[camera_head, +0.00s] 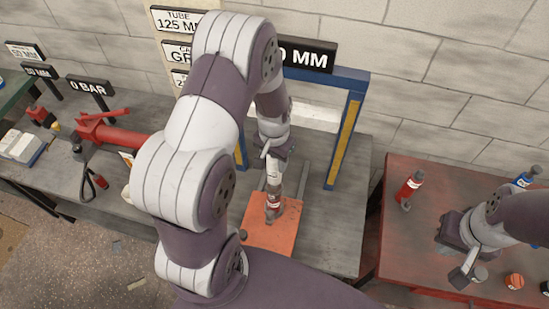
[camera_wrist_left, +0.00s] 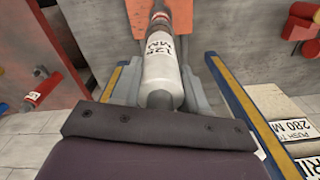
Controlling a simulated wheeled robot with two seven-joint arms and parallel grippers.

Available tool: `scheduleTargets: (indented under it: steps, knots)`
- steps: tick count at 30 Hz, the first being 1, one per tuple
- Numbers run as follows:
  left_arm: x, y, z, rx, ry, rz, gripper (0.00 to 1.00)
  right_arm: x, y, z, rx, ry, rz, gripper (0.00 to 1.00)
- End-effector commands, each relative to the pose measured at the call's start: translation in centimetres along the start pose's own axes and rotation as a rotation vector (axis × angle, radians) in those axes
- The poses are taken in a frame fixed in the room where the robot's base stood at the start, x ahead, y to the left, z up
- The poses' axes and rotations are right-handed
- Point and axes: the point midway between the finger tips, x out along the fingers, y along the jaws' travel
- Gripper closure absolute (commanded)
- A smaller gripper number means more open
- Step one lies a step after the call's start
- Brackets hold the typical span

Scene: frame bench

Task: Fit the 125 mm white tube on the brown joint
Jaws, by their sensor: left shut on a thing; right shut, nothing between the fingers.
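The white tube (camera_wrist_left: 163,72), labelled 125 MM, lies between the fingers of my left gripper (camera_wrist_left: 160,95), which is shut on it. In the head view my left gripper (camera_head: 272,150) is above the orange plate (camera_head: 258,238), and the tube (camera_head: 274,178) points down, close to upright. At the tube's lower end is a brownish-red section (camera_head: 273,201), above a grey foot on the plate. I take it for the brown joint; whether the tube is seated on it cannot be told. My right gripper (camera_head: 467,276) is shut and empty over the red table.
A blue and yellow frame (camera_head: 349,135) stands around the left gripper's work spot. A red tool (camera_head: 115,135) lies on the grey bench at left. A red bottle (camera_head: 410,188), a blue bottle (camera_head: 526,177) and small caps (camera_head: 514,281) stand on the red table (camera_head: 400,240).

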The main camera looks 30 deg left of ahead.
Motion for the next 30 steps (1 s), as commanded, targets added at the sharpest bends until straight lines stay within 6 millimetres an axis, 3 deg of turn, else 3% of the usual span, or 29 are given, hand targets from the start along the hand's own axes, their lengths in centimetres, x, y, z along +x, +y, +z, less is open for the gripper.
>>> scheduleTargets:
  steps: [30]
  knots:
    - [1.3, 0.0, 0.0, 0.000, 0.001, 0.000, 1.00, 0.8, 0.0, 0.1, 0.000, 0.000, 0.000, 1.00]
